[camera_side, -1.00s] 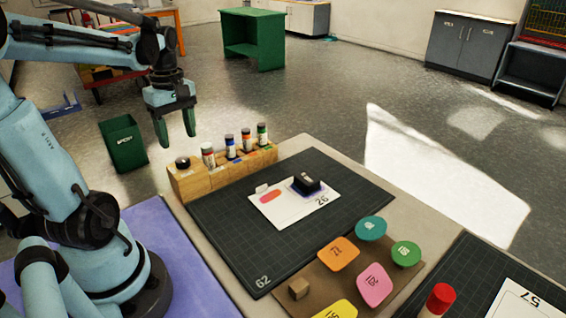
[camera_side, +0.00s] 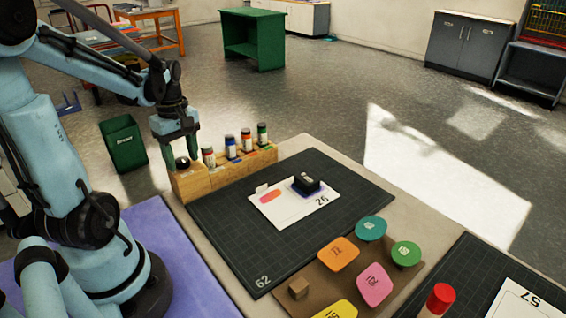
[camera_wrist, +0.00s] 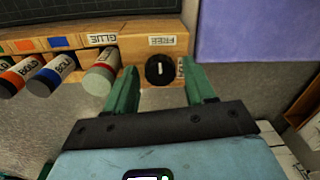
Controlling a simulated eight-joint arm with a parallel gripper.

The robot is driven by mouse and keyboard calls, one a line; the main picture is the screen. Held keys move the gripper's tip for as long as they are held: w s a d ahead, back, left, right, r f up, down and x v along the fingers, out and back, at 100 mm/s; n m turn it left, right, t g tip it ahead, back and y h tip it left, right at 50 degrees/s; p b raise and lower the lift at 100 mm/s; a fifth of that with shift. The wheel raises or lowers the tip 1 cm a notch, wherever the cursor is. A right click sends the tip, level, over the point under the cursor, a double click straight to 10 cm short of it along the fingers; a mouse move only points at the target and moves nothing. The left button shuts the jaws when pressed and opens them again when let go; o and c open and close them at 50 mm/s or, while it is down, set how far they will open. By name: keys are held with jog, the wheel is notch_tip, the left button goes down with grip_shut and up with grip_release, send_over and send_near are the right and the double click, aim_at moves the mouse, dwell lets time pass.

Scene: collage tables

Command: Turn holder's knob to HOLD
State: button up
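The wooden holder (camera_side: 190,186) stands along the left edge of the table, with several bottles in it. Its black round knob (camera_wrist: 160,70) is at one end, with a white mark on its face. A label reading FREE (camera_wrist: 168,41) is beside the knob; another label at its right is mostly hidden by a finger. My gripper (camera_wrist: 163,80) is open, with one green finger on each side of the knob. In the side view the knob (camera_side: 182,163) is between the fingertips. I cannot tell whether the fingers touch it.
A glue bottle (camera_wrist: 101,75) stands close beside my left finger in the wrist view, with marker bottles (camera_wrist: 50,75) further left. A dark mat (camera_side: 225,215) with a white card (camera_side: 290,212) lies beside the holder. A green bin (camera_side: 124,145) is on the floor.

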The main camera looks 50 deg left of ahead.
jog(key=c, duration=0.8)
jog(key=shift+c, duration=0.2)
jog(key=shift+m, duration=0.4)
jog(key=m, duration=0.3)
jog(key=shift+m, duration=0.4)
jog(key=m, duration=1.3)
jog(key=shift+m, duration=0.3)
jog(key=o, duration=1)
